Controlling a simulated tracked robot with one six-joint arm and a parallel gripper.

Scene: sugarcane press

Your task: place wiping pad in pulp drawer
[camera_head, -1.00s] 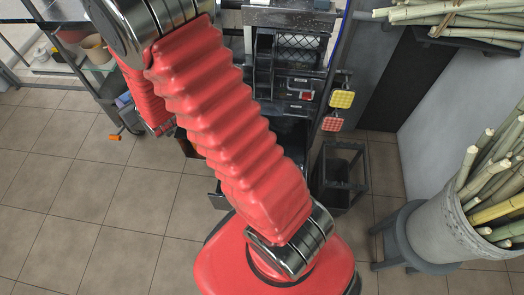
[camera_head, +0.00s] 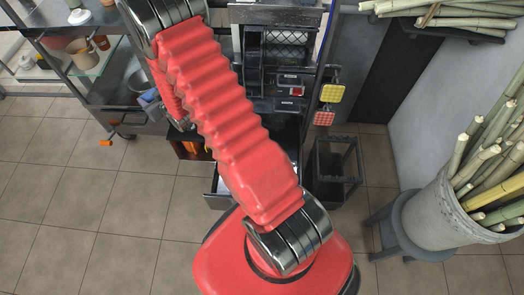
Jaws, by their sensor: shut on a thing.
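My gripper is not in view; my red-sleeved arm runs to the top left and its far end is hidden behind its own links. A yellow pad (camera_head: 332,93) and a red pad (camera_head: 324,118) hang on the right side of the dark press (camera_head: 277,14). I cannot tell whether either is the wiping pad of the task. Low at the front of the press, a grey drawer-like tray (camera_head: 217,201) sticks out. My arm covers most of it, so its inside is mostly hidden.
A black open-frame stand (camera_head: 335,180) is right of the press. A dark box with orange inside (camera_head: 190,143) is to its left. A metal shelf cart (camera_head: 110,95) stands at the left. A cane bucket (camera_head: 440,219) sits on a stool (camera_head: 385,215) at right.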

